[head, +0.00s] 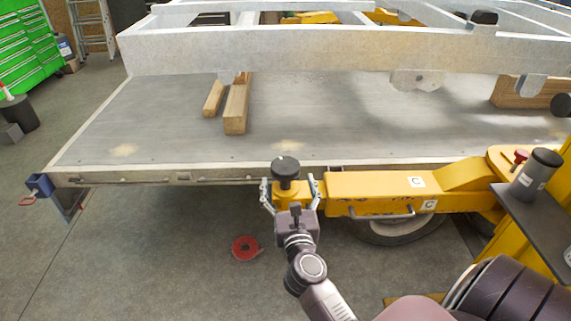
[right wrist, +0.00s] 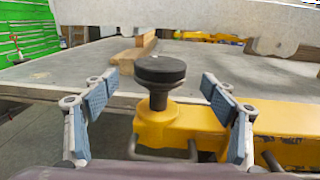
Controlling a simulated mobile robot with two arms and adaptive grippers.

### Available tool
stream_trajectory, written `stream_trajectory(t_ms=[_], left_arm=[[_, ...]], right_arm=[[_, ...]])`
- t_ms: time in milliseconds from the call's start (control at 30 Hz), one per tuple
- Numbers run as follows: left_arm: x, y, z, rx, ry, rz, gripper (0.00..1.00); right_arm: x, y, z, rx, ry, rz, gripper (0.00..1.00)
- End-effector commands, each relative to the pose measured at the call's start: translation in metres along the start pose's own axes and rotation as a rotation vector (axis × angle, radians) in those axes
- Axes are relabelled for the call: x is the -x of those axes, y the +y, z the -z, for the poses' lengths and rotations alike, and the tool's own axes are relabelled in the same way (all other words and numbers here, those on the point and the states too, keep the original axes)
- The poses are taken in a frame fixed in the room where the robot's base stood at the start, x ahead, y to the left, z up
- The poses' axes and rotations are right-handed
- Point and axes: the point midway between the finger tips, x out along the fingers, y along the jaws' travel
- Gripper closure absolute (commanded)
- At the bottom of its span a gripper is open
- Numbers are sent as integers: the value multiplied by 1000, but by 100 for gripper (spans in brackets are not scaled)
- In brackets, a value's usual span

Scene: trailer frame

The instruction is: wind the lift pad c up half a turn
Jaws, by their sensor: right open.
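Lift pad c is a black round pad (head: 285,167) on a threaded-looking dark stem, standing at the left end of a yellow lift arm (head: 375,190) marked C. In the right wrist view the pad (right wrist: 160,70) sits upright, centred ahead between the fingers. My right gripper (head: 290,186) is open, with one finger on each side of the pad and stem. In the right wrist view there is a visible gap between the pad and each fingertip of the gripper (right wrist: 161,90). My left gripper is not in view.
A grey platform (head: 350,115) lies just behind the pad, with wooden blocks (head: 236,108) on it. A metal frame (head: 330,45) spans above. A red tape roll (head: 245,248) lies on the floor. A grey cylinder (head: 537,172) stands on a shelf at right.

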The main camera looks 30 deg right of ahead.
Motion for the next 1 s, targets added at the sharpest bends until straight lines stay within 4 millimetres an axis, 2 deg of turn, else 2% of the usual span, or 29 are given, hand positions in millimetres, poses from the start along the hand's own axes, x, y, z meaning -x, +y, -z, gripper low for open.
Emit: stream_trajectory(t_ms=[100,300,467,733,1000], left_arm=[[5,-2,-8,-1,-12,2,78],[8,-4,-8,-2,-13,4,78],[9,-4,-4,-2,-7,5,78],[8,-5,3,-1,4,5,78],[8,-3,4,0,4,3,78]], right_arm=[[-22,0,-3,1,-3,-1,22],[-51,0,-2,0,-3,-1,22],[-61,0,-1,-1,-1,-1,22],[-62,0,0,-1,-1,-2,22],[-62,0,0,-1,-1,-2,52]])
